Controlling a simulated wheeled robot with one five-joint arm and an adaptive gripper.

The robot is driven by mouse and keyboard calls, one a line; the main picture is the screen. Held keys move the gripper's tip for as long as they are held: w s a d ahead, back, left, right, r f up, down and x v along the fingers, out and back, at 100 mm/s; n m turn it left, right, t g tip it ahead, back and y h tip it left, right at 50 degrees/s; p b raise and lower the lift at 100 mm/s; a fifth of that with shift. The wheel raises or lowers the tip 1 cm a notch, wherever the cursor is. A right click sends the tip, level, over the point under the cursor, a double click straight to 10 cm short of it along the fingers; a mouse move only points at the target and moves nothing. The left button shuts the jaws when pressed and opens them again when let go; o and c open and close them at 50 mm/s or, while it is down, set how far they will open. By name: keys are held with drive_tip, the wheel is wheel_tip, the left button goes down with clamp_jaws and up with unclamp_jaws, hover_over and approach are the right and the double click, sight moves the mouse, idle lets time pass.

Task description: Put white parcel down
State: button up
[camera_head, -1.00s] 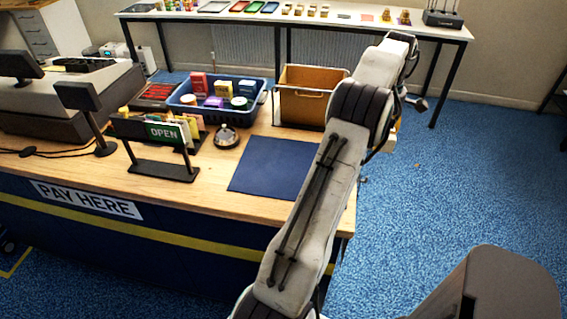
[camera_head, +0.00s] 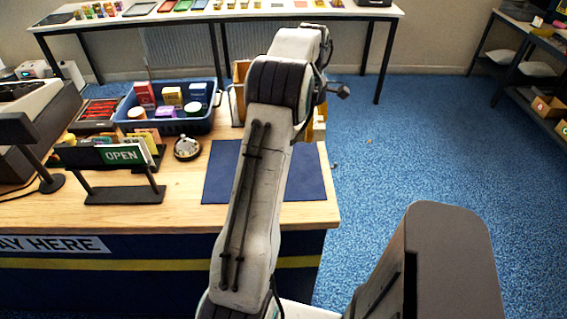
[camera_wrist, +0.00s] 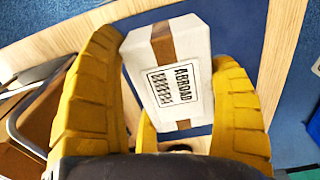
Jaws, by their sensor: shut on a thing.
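The white parcel (camera_wrist: 177,67) has brown tape bands and a black printed label reading "ABROAD". It fills the middle of the wrist view. My gripper (camera_wrist: 164,52) is shut on it, with yellow ribbed fingers along its sides. The dark blue mat (camera_wrist: 232,18) shows behind the parcel in the wrist view. In the head view the mat (camera_head: 219,175) lies on the counter, partly hidden by my arm. The parcel is mostly hidden behind my arm there. I cannot tell how high the parcel is above the counter.
The wooden counter (camera_head: 190,215) carries a blue crate (camera_head: 170,124) of small boxes, a bell (camera_head: 187,148) and an OPEN sign (camera_head: 122,155). An orange-brown bin (camera_head: 238,88) stands behind my arm. Blue floor (camera_head: 400,160) is clear on the right.

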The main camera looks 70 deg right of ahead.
drive_tip(key=w+a+f, duration=0.1)
drive_tip(key=a, duration=0.1)
drive_tip(key=w+a+f, duration=0.1)
drive_tip(key=a+f, duration=0.1)
drive_tip(key=w+a+f, duration=0.1)
drive_tip(key=w+a, duration=0.1)
drive_tip(key=a, duration=0.1)
drive_tip(key=shift+a+f, duration=0.1)
drive_tip(key=shift+f, duration=2.35)
drive_tip(key=shift+f, duration=0.15)
drive_tip(key=o, duration=1.1)
drive_tip(key=shift+o, duration=0.2)
